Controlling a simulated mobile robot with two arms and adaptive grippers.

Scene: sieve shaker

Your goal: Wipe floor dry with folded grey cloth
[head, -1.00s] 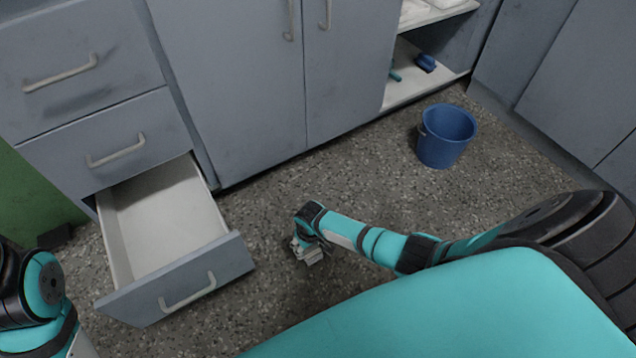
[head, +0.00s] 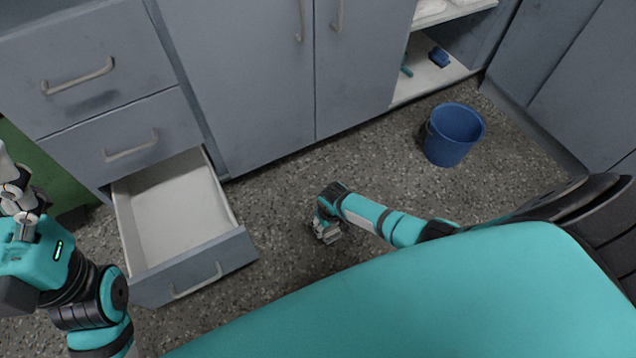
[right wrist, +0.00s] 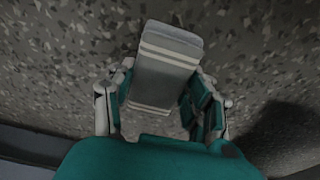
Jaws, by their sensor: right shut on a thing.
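The folded grey cloth (right wrist: 168,72), with pale stripes, is in the right wrist view. It sits between the fingers of my right gripper (head: 328,236), which is shut on it and points down at the floor. In the head view the gripper is low over the speckled grey floor (head: 285,195), between the open drawer and the bucket; the cloth is too small there to make out. Whether the cloth touches the floor cannot be told. No wet patch stands out. My left gripper (head: 18,190) is raised at the left edge, its opening unclear.
An open, empty-looking bottom drawer (head: 195,268) juts out at the left. A blue bucket (head: 455,134) stands on the floor at the right. Grey cabinets (head: 245,80) line the back. An open shelf (head: 435,78) holds a small blue item (head: 438,57). Floor around the bucket is clear.

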